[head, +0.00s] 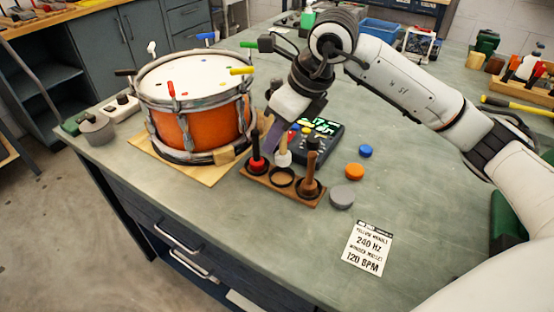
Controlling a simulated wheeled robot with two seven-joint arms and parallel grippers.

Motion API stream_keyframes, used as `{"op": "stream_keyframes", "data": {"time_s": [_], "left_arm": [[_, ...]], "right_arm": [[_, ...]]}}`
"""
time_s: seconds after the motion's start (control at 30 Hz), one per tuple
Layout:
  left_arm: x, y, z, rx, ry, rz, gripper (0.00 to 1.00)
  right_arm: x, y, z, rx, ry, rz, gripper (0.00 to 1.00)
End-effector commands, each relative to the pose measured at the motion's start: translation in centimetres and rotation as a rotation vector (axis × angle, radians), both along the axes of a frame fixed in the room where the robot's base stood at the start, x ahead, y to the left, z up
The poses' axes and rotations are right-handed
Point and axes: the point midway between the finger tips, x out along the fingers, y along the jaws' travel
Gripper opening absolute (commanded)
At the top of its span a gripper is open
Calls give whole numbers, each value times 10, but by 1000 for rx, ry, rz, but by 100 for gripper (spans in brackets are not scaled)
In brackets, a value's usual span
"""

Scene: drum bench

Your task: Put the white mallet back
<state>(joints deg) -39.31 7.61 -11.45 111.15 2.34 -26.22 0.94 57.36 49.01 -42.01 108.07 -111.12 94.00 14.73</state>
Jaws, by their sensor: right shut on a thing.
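The white mallet (284,157) is in my right gripper (278,138), which is shut on it. Its pale lower end is just above or behind the middle ring of the wooden rack (284,191); I cannot tell whether it touches. The middle ring looks empty. A mallet with a red part (257,164) stands in the rack's left place. A brown mallet with a dark top (311,172) stands in the right place. My gripper's fingers are partly hidden by the wrist and the mallets. My left gripper is not in view.
An orange drum (202,131) with coloured pegs stands left of the rack. A dark electronic box (324,134) is close behind. Blue (365,151), orange (355,171) and grey (341,197) discs lie to the right. A printed card (367,248) lies in front, with clear bench around it.

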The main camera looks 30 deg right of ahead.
Motion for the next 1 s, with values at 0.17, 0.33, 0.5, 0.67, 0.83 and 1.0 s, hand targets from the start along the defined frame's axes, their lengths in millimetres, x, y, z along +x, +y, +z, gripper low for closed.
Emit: {"op": "stream_keyframes", "data": {"time_s": [0.17,0.33,0.5,0.67,0.83,1.0], "left_arm": [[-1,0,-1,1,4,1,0],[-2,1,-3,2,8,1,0],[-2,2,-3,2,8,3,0],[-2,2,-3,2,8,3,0],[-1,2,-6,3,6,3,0],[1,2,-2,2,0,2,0]], "right_arm": [[0,0,-16,0,1,2,0],[-1,0,-37,-1,3,3,0],[0,0,-50,0,-2,3,0],[0,0,-50,0,-2,3,0],[0,0,-53,-1,-1,3,17],[0,0,-53,-1,-1,3,33]]}}
